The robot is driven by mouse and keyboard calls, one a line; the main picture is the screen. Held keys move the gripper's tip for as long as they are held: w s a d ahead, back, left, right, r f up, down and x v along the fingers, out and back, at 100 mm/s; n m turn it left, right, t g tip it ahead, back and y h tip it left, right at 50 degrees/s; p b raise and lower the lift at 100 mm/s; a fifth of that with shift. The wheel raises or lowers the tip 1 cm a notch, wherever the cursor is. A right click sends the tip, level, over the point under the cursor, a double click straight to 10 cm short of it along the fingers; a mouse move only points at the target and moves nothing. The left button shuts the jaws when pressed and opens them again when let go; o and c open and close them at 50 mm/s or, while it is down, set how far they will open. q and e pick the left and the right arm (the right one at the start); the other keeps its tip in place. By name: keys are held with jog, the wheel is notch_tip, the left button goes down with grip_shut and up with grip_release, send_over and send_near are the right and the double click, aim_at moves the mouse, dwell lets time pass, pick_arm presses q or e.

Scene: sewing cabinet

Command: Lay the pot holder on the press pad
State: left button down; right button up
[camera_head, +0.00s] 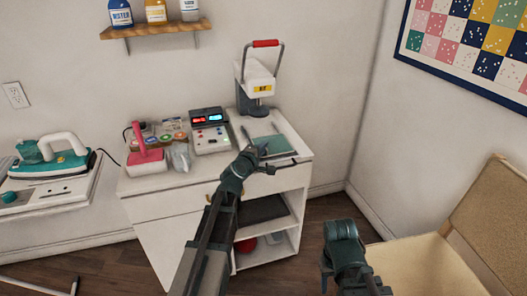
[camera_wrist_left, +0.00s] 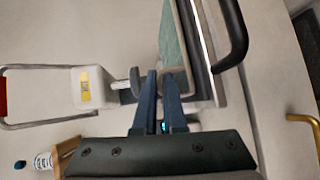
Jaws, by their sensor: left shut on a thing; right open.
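The press (camera_head: 258,85) stands on the white cabinet, its red handle raised. A teal square (camera_head: 269,143), which I take to be the pot holder, is flat at the press's base. In the left wrist view the teal sheet (camera_wrist_left: 172,45) reaches my left fingertips, above a pale tray with a black handle (camera_wrist_left: 236,35). My left gripper (camera_head: 263,152) is at the square's near edge, shut on it; the fingers (camera_wrist_left: 160,74) hide the gripped part. I cannot separate the press pad from the square. My right gripper (camera_head: 341,232) is open, low beside the cabinet, away from the press.
A control box (camera_head: 211,140) with red and blue displays, a pink-handled tool (camera_head: 149,155) and small jars stand left of the press. An iron (camera_head: 55,162) rests on a shelf at far left. A tan open box (camera_head: 430,262) is at lower right.

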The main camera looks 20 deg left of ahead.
pick_arm(q)
jog(key=c, duration=1.4)
grip_release()
jog(key=shift+c, duration=0.2)
jog(key=o, duration=0.4)
jog(key=shift+o, duration=0.2)
jog(key=shift+r, duration=0.1)
